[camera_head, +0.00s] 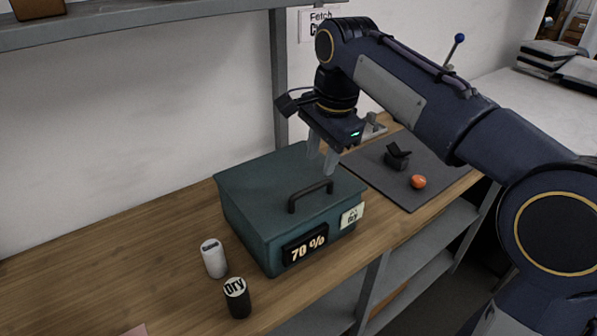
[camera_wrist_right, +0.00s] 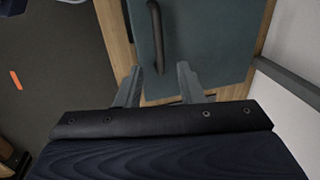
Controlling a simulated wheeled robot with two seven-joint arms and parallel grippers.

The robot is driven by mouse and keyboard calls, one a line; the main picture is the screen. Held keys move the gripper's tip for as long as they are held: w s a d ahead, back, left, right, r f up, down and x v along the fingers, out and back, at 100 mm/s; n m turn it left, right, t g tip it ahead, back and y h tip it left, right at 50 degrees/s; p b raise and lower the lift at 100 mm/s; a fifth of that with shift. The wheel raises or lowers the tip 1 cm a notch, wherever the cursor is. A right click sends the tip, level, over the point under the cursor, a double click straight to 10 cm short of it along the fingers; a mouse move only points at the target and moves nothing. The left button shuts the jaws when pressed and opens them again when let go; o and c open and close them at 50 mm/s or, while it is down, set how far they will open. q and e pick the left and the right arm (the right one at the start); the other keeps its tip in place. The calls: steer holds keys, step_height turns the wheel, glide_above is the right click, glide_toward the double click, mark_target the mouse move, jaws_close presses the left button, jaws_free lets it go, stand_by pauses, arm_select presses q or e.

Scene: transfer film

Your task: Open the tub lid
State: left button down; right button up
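The tub (camera_head: 251,231) is a teal box on the wooden worktop, with its flat lid (camera_head: 262,182) on and shut. A dark bar handle (camera_head: 311,193) stands on the lid near its right side. My right gripper (camera_head: 320,172) is above the lid, just behind the handle in the head view. In the right wrist view its two fingers (camera_wrist_right: 160,70) are spread apart with nothing between them. My left gripper is not in view.
A white canister (camera_head: 213,258) and a dark "Dry" canister (camera_head: 237,298) stand in front of the tub. A dark mat (camera_head: 391,178) to the right holds an orange object (camera_head: 418,182) and a small black item (camera_head: 397,156). The worktop (camera_head: 110,252) at left is mostly clear.

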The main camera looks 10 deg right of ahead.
mark_target(315, 184)
steer(key=f, duration=0.4)
steer(key=w+f, duration=0.1)
steer(key=f, duration=0.1)
steer(key=shift+a+f, duration=0.2)
jaws_close()
